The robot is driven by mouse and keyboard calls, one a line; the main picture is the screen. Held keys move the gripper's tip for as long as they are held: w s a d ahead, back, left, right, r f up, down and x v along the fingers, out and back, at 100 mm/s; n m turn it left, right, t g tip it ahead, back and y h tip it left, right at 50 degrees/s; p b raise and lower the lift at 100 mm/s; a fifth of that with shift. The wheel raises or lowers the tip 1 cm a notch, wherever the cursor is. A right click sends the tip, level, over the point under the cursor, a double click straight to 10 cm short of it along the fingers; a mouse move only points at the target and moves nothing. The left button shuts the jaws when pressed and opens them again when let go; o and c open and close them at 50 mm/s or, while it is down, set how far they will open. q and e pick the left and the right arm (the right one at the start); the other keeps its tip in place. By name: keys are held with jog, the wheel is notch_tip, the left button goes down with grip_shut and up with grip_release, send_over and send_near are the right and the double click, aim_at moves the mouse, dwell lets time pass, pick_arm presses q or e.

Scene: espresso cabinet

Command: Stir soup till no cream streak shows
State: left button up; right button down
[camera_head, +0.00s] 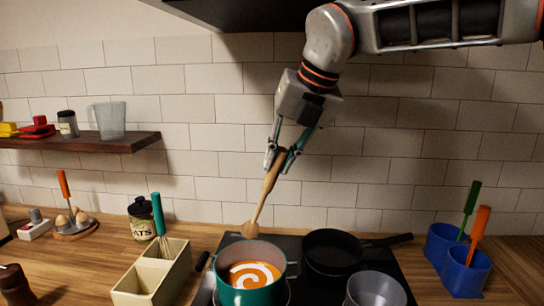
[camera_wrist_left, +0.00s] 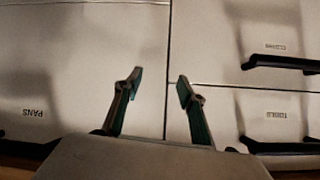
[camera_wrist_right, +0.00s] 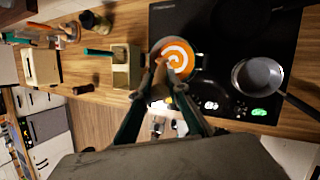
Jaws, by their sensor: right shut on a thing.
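A teal pot (camera_head: 250,283) stands on the black cooktop. It holds orange soup (camera_head: 262,268) with a white cream spiral (camera_head: 250,273) on its surface; the spiral also shows in the right wrist view (camera_wrist_right: 178,54). My right gripper (camera_head: 282,155) is shut on a wooden spoon (camera_head: 266,195) above and behind the pot. The spoon slants down to the left, its head (camera_head: 250,229) near the pot's back rim and seemingly above the soup. My left gripper (camera_wrist_left: 158,85) is open and empty in front of cabinet fronts; it is out of the head view.
A black frying pan (camera_head: 335,252) and a grey saucepan (camera_head: 374,290) stand on the cooktop (camera_head: 292,244). A cream divided box (camera_head: 140,284) with a teal-handled whisk stands left of the pot. Blue holders (camera_head: 465,275) are at the right. A wall shelf (camera_head: 90,145) is at the left.

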jog(key=shift+f+b, duration=0.85)
jog(key=shift+f, duration=0.35)
notch_tip(320, 180, down, 13)
jog(key=b, duration=0.8)
jog(key=shift+r+b, duration=0.2)
jog(key=shift+b, duration=0.15)
